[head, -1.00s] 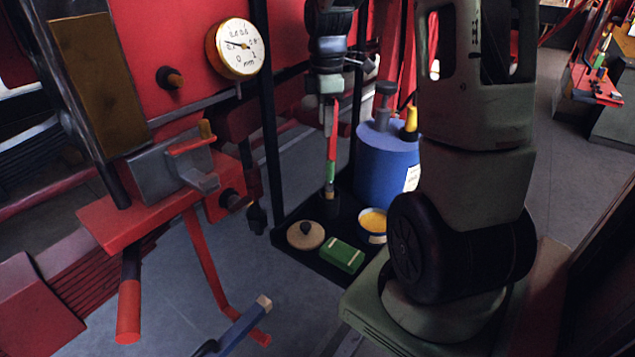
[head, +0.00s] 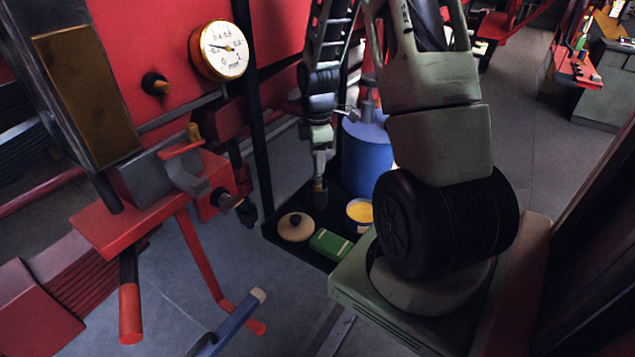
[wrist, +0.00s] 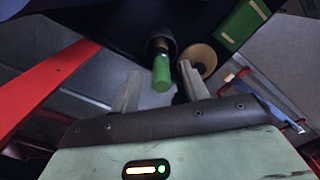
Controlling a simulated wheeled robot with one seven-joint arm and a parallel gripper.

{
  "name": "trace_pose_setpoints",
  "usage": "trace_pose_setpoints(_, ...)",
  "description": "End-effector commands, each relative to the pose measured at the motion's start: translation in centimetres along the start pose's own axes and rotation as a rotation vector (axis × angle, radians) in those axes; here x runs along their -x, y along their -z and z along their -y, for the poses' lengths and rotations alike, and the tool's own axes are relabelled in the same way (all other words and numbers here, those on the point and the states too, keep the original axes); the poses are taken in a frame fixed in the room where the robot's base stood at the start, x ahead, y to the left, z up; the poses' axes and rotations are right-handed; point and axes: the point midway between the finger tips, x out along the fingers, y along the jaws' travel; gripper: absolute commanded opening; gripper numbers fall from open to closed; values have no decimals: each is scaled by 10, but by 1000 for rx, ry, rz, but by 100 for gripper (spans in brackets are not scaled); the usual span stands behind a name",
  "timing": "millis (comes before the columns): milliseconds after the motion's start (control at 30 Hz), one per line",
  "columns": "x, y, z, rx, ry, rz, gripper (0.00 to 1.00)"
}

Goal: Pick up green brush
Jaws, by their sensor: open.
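The green brush (wrist: 161,74) stands upright with its green handle end pointing at the wrist camera, and a dark round holder (wrist: 160,45) surrounds its far end. My gripper (wrist: 158,88) is open, and the handle end lies between its two fingertips in the picture, with a gap on both sides. In the head view my gripper (head: 319,163) points down right above the dark holder (head: 317,199). There the green handle is hidden by the fingers; only a brownish lower part shows.
A black tray (head: 285,243) holds a wooden disc with a knob (head: 296,229), a green box (head: 330,243), a yellow-filled bowl (head: 360,211) and a blue canister (head: 367,160). A red bench with a vise (head: 125,220) stands left.

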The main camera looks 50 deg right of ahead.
Motion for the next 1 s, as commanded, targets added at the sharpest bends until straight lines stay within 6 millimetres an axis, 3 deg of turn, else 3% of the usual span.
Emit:
trace_pose_setpoints(333,-39,0,2,-1,4,0,45)
trace_pose_setpoints(667,-46,0,1,-1,0,0,45)
trace_pose_setpoints(833,-45,0,1,-1,0,0,1)
trace_pose_setpoints(1000,-45,0,1,0,0,0,0)
